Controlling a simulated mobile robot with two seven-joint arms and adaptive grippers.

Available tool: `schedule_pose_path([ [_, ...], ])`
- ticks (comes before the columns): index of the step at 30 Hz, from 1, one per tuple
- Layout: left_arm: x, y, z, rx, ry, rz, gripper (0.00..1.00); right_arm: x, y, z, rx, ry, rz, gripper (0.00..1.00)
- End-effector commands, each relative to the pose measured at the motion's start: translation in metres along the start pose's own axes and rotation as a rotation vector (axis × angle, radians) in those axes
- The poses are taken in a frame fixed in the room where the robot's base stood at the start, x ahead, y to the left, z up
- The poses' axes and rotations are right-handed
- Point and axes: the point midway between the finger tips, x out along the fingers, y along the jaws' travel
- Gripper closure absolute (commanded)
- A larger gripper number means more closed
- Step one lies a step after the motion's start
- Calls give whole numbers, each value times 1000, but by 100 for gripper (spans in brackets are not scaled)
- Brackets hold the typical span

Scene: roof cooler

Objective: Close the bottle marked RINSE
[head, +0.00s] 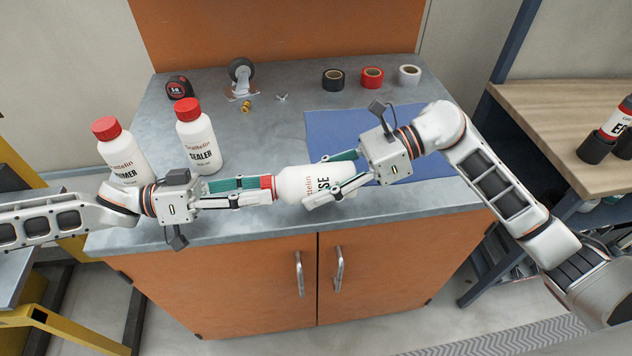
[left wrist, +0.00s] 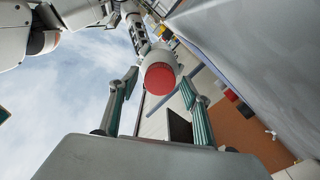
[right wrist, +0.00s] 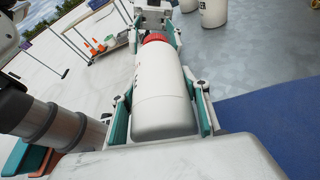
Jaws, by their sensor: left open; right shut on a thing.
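The white RINSE bottle (head: 302,184) lies on its side in the head view, held off the counter by my right gripper (head: 342,178), which is shut around its body. The right wrist view shows the bottle (right wrist: 160,95) between both fingers. Its red cap (head: 268,187) points left and is on the neck; how tightly it sits I cannot tell. My left gripper (head: 258,190) is open, with its fingers reaching to the cap. In the left wrist view the red cap (left wrist: 161,79) lies between the spread left fingertips, apart from them.
The PRIMER bottle (head: 122,152) and SEALER bottle (head: 198,138) stand on the counter (head: 240,225) behind my left gripper. A blue mat (head: 330,125) lies under my right arm. Tape rolls (head: 372,77), a caster (head: 241,75) and a tape measure (head: 179,88) are at the back.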

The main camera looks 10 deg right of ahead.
Motion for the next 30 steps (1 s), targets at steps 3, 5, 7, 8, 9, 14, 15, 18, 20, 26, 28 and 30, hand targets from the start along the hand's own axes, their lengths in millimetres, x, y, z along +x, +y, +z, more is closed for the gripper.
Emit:
schedule_pose_path([
  [3, -7, -1, 0, 0, 1, -2, 52, 0, 0, 0, 0, 0, 0, 100],
  [5, -14, -1, 0, 1, 0, -4, 52, 0, 0, 0, 0, 0, 0, 100],
  [7, -24, -1, 0, 0, 1, -4, 52, 0, 0, 0, 0, 0, 0, 100],
  [8, -28, -1, 0, 0, 0, -5, 52, 0, 0, 0, 0, 0, 0, 100],
  [9, -32, -1, 0, 0, 0, -3, 52, 0, 0, 0, 0, 0, 0, 100],
  [14, -44, 0, 0, 0, 0, -1, 52, 0, 0, 0, 0, 0, 0, 100],
  [15, -45, 0, 0, 0, 0, 0, 52, 0, 0, 0, 0, 0, 0, 100],
  [18, -45, 0, 0, 0, 0, 0, 52, 0, 0, 0, 0, 0, 0, 100],
  [20, -45, 0, 0, 0, 0, 0, 52, 0, 0, 0, 0, 0, 0, 100],
  [26, -45, 0, 0, 0, 0, 0, 33, 0, 0, 0, 0, 0, 0, 100],
  [28, -45, 0, 0, 0, 0, 0, 33, 0, 0, 0, 0, 0, 0, 100],
  [30, -45, 0, 0, 0, 0, 0, 33, 0, 0, 0, 0, 0, 0, 100],
])
